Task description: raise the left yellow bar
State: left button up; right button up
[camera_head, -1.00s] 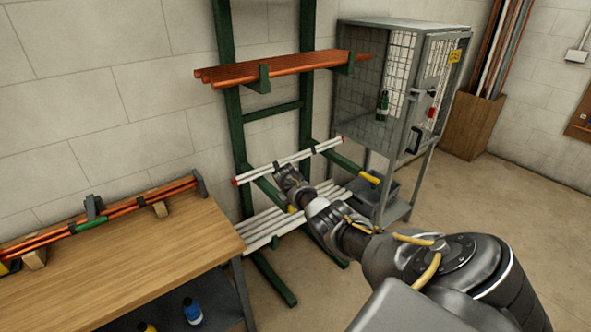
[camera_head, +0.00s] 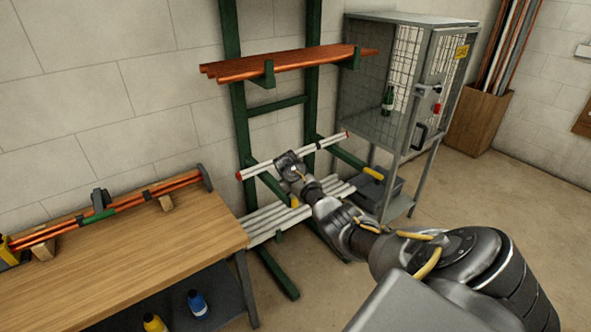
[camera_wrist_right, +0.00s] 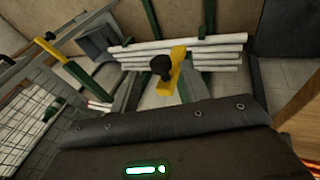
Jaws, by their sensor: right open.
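The left yellow bar (camera_head: 294,201) shows as a short yellow tip at the front end of the rack's left lower green arm. In the right wrist view it is a yellow upright piece (camera_wrist_right: 178,68) with a dark knob-like shape beside it, in front of white pipes. The right yellow tip (camera_head: 373,173) is on the other green arm, also at upper left in the wrist view (camera_wrist_right: 47,48). My right gripper (camera_head: 290,166) is open, just above and behind the left yellow tip in the picture; contact cannot be told. My left gripper is out of view.
A green rack (camera_head: 241,120) holds copper pipes (camera_head: 285,64) above and white pipes (camera_head: 270,222) below. A wire cage cabinet (camera_head: 400,19) stands right of it. A wooden bench (camera_head: 150,250) with pipes is at left.

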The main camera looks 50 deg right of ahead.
jog(key=v, duration=0.6)
jog(key=shift+a+r, duration=0.1)
dwell(0.4)
jog(key=s+a+f+n+b, duration=0.1)
jog(key=s+a+f, duration=0.4)
jog(key=f, duration=0.7)
jog(key=s+a+f+n+y+b, duration=0.1)
jog(key=s+a+f, duration=0.45)
jog(key=f, duration=0.75)
jog(key=s+a+f+n, duration=0.25)
jog(key=s+f, duration=0.55)
jog(key=f, duration=0.4)
jog(key=s+a+f+y, duration=0.1)
jog(key=s+a+f, duration=0.4)
jog(key=s, duration=0.7)
jog(key=s+a+f+y+b, duration=0.1)
jog(key=s+a+f, duration=0.5)
jog(key=s, duration=0.6)
jog(key=s+a+f+y+b, duration=0.1)
jog(key=s+a+f, duration=0.4)
jog(key=s, duration=0.7)
jog(key=shift+s+a+f+y, duration=0.25)
jog(key=shift+a+f+y, duration=0.15)
jog(key=shift+a, duration=0.85)
